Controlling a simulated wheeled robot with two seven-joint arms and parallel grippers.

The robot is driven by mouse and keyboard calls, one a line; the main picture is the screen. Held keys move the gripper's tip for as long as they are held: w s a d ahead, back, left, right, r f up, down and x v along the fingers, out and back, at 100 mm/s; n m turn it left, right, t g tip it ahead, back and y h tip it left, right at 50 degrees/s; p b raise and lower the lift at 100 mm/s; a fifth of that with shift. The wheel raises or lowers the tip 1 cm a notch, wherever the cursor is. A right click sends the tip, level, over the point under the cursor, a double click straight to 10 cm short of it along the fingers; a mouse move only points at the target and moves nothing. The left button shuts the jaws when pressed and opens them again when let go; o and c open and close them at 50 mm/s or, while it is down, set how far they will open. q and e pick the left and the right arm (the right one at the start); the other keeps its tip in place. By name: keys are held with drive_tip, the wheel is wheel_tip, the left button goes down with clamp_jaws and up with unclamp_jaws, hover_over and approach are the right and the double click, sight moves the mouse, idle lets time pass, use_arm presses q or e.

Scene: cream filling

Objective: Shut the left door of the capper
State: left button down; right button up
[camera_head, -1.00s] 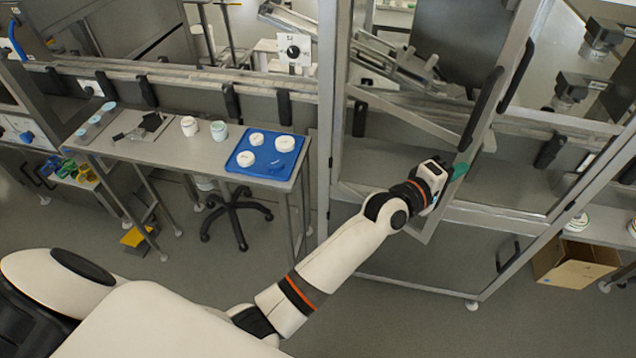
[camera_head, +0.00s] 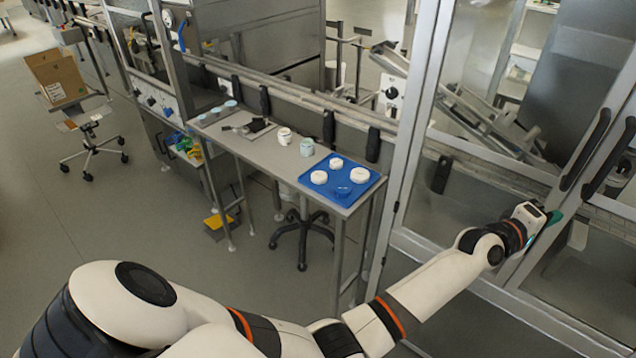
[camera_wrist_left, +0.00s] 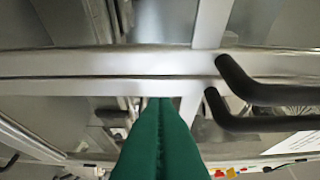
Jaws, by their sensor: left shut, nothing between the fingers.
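The capper's left door (camera_head: 567,198) is a clear panel in a metal frame at the right of the head view. Its dark handle (camera_head: 585,150) lies close beside the right door's handle (camera_head: 612,155). The door looks flush or nearly flush with the front; any small gap is hard to tell. My right gripper is out of view.
A side table with a blue tray (camera_head: 368,190) of white lids and two jars (camera_head: 285,136) stands left of the capper. A black stool base (camera_head: 300,238) is under it. A chair holding a cardboard box (camera_head: 57,80) is far left.

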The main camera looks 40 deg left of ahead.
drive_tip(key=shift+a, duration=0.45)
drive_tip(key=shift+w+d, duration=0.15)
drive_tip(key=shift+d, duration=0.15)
